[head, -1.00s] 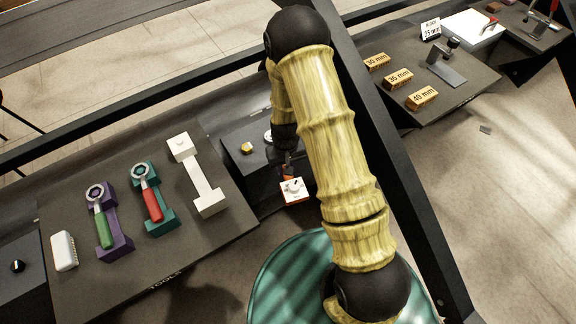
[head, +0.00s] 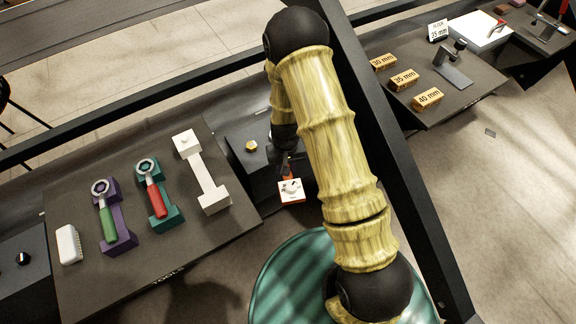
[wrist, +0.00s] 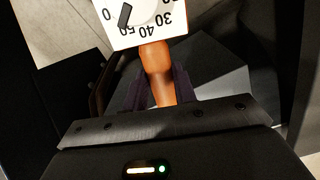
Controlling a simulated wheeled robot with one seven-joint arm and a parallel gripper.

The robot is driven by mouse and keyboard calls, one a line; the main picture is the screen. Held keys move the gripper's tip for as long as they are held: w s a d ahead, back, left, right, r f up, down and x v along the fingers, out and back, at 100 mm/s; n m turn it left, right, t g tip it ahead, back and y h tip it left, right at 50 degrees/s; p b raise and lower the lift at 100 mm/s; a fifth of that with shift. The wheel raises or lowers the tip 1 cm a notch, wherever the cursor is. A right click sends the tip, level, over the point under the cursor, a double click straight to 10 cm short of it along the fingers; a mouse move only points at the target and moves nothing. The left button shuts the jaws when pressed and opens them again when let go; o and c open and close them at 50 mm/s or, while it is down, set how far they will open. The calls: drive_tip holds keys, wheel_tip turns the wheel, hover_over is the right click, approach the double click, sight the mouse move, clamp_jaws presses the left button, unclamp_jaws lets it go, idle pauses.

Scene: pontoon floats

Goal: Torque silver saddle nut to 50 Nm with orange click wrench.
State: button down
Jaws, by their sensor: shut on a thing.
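My gripper (wrist: 159,88) is shut on the orange handle of the click wrench (wrist: 157,65). A white dial plate (wrist: 172,27) with 0, 30, 40 and 50 marks sits beyond the fingers. Its dark pointer (wrist: 125,15) lies between the 0 and the 50. In the head view the dial plate (head: 291,191) shows just below my gripper (head: 286,165). A gold nut (head: 251,146) stands on the dark surface (head: 240,128) left of my gripper. I cannot make out the silver saddle nut; my arm covers part of that surface. The wrench's working end is not visible.
On the left bench, a green-handled wrench (head: 107,222) and a red-handled wrench (head: 156,198) rest in cradles. A white cradle (head: 207,178) is empty, and a white brush (head: 69,244) lies left. Blocks marked in mm (head: 404,79) sit on the right bench. A dark beam (head: 395,175) runs beside my arm.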

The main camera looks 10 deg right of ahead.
drive_tip(key=shift+w+a+m+p, duration=0.15)
drive_tip(key=shift+a+m+p, duration=0.25)
drive_tip(key=shift+a+m, duration=0.6)
drive_tip(key=shift+w+a+m+p, duration=0.1)
drive_tip(key=shift+a+m+p, duration=0.25)
drive_tip(key=shift+a+m, duration=0.65)
idle(1.5)
drive_tip(key=shift+w+a+r+m+p, duration=0.1)
drive_tip(key=shift+w+a+m+p, duration=0.15)
drive_tip(key=shift+a, duration=0.35)
drive_tip(key=shift+w+a+r+m+p, duration=0.1)
drive_tip(key=shift+a+m, duration=0.1)
drive_tip(key=shift+a, duration=0.45)
drive_tip(key=shift+w+a+r+m+p, duration=0.1)
drive_tip(key=shift+w+a+m+p, duration=0.15)
drive_tip(key=shift+a, duration=0.35)
drive_tip(key=shift+s+d, duration=0.1)
drive_tip(key=shift+d, duration=0.2)
drive_tip(key=shift+d+f, duration=0.1)
drive_tip(key=shift+d, duration=0.25)
drive_tip(key=shift+s+d, duration=0.1)
drive_tip(key=shift+d, duration=0.1)
idle(0.4)
drive_tip(key=shift+s+d+f+n, duration=0.15)
drive_tip(key=shift+d+n, duration=0.1)
drive_tip(key=shift+d, duration=0.3)
drive_tip(key=shift+s+d+f+n, duration=0.15)
drive_tip(key=shift+d+n, duration=0.1)
drive_tip(key=shift+d, duration=0.3)
